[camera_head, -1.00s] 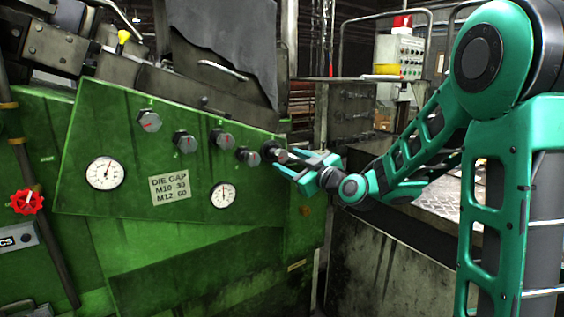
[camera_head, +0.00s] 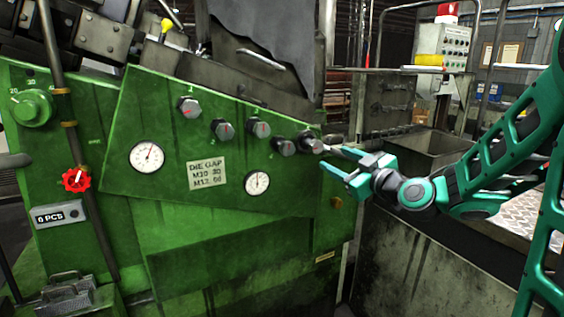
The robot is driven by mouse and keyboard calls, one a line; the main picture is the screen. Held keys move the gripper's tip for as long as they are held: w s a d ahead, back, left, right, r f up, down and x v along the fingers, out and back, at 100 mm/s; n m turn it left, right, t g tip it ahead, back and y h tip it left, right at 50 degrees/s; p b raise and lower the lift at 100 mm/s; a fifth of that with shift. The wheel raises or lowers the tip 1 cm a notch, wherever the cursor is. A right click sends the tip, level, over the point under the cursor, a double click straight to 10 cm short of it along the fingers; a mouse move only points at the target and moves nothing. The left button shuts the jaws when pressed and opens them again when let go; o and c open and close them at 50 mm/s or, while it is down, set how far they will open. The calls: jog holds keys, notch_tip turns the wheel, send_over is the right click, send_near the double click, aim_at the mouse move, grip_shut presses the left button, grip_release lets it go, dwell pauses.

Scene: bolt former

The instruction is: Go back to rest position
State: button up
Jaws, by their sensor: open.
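My gripper (camera_head: 335,160) is at the right of the green machine panel (camera_head: 230,120). Its two teal fingers are apart and point left, just right of the rightmost knob (camera_head: 310,141). It holds nothing that I can see. A small gap seems to lie between the fingertips and that knob, though exact contact is hard to tell. My arm reaches in from the right edge of the picture.
The panel also carries several other knobs (camera_head: 222,129), two dial gauges (camera_head: 147,157) and a "DIE GAP" plate (camera_head: 207,172). A red handwheel (camera_head: 76,179) and a "0 PCS" counter (camera_head: 59,214) are at left. A grey metal bin (camera_head: 440,150) stands behind my arm.

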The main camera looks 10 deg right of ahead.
jog(key=s+d+f+m+g+h, duration=0.25)
jog(key=s+d+f+g, duration=0.2)
jog(key=s+f, duration=0.3)
jog(key=s+d+f+m+g+h, duration=0.25)
jog(key=s+d+f+g, duration=0.2)
jog(key=s+f, duration=0.35)
jog(key=s+d+m+g, duration=0.2)
jog(key=s+m+g, duration=0.2)
jog(key=s, duration=0.8)
jog(key=s+d+f+m+g, duration=0.1)
jog(key=s+d+m+g, duration=0.2)
jog(key=s, duration=0.9)
jog(key=m+g, duration=0.1)
jog(key=m, duration=0.1)
jog(key=shift+s+m, duration=0.35)
jog(key=shift+m, duration=0.05)
jog(key=shift+f, duration=0.1)
jog(key=shift+w+f+h, duration=0.25)
jog(key=shift+w+h, duration=0.05)
jog(key=shift+w, duration=0.35)
